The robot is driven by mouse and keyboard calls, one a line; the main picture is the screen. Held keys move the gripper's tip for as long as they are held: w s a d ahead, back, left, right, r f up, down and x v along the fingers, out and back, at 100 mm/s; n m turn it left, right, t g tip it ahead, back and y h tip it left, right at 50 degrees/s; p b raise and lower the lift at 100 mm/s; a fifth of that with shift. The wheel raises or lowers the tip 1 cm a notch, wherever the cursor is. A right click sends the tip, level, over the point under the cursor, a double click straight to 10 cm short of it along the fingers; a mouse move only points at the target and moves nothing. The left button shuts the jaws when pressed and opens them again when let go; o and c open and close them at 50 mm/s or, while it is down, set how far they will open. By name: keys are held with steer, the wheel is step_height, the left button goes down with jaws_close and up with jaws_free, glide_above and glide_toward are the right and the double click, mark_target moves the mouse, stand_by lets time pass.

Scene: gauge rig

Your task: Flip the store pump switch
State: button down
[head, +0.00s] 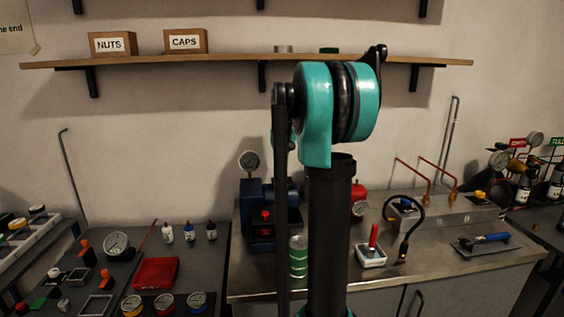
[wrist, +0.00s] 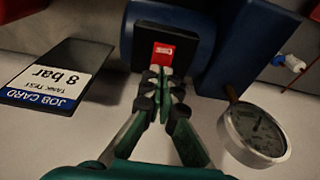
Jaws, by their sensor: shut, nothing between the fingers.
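In the wrist view a red rocker switch (wrist: 163,54) with small pale marks is set in a black box (wrist: 146,40) on a blue machine (wrist: 230,40). I cannot read a store pump label on it. My gripper (wrist: 160,76) is shut and empty, its fingertips right in front of the switch's lower edge in the picture. I cannot tell whether they touch it. In the head view my arm hides the gripper. A blue machine (head: 257,198) with a red part (head: 265,215) stands left of my arm there.
A job card (wrist: 45,75) reading "8 bar", upside down, lies left of my gripper. A round gauge (wrist: 255,133) sits close on the right.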

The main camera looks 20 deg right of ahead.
steer(key=shift+f, duration=0.25)
steer(key=shift+w+f+g, duration=0.35)
steer(key=shift+f+g, duration=0.05)
steer(key=shift+g, duration=0.3)
steer(key=shift+w+d+f, duration=0.1)
steer(key=shift+w+f, duration=0.05)
stand_by(0.3)
steer(key=shift+s, duration=0.6)
step_height(320, 180, up, 10)
steer(key=w, duration=0.2)
steer(key=shift+w+d, duration=0.15)
steer(key=shift+w, duration=0.25)
